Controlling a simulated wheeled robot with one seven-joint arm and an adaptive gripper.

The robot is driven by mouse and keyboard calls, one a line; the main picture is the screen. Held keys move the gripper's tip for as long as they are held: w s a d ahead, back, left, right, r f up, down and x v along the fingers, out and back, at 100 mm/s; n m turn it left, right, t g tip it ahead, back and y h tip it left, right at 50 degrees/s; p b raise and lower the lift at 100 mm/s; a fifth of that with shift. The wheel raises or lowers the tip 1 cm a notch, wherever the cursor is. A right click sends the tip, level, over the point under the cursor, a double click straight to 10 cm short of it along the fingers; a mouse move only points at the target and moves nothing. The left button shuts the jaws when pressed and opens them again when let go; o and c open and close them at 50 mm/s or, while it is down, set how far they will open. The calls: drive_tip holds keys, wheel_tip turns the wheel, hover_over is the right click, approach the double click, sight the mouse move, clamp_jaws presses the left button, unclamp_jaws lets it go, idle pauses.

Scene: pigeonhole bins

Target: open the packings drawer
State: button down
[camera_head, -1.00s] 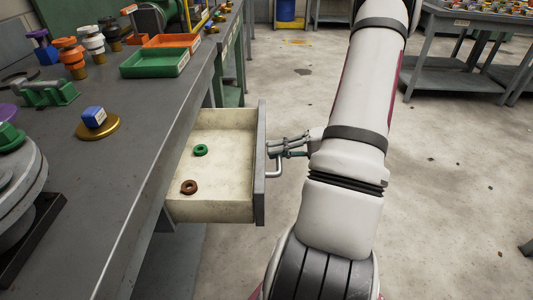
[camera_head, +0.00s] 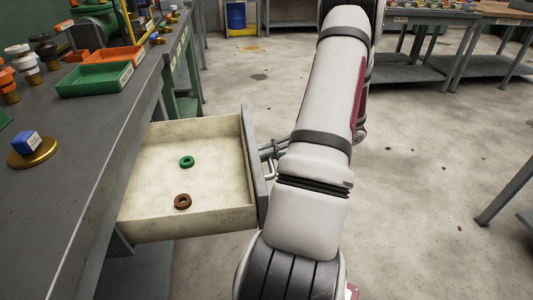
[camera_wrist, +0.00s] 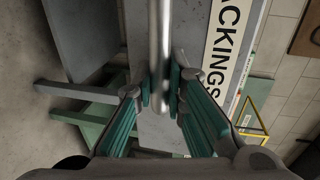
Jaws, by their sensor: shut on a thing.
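The packings drawer (camera_head: 140,207) is pulled well out from under the grey workbench, in the middle of the head view. A green ring (camera_head: 187,161) and a brown ring (camera_head: 183,201) lie inside it. My gripper (camera_head: 271,154) is at the outer side of the drawer front (camera_head: 254,160). In the wrist view my gripper (camera_wrist: 163,100) has its teal fingers closed around the metal bar handle (camera_wrist: 160,45). Beside the handle is a white label (camera_wrist: 226,50) with the letters "CKINGS"; its start is out of view.
The workbench top (camera_head: 95,140) carries green and orange trays (camera_head: 95,79) and a blue block on a gold disc (camera_head: 33,155). Open concrete floor (camera_head: 410,190) lies to the right. Other tables (camera_head: 440,65) stand at the back right.

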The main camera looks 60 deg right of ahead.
drive_tip(key=c, duration=1.9)
unclamp_jaws()
drive_tip(key=v, duration=1.2)
drive_tip(key=shift+f, duration=0.1)
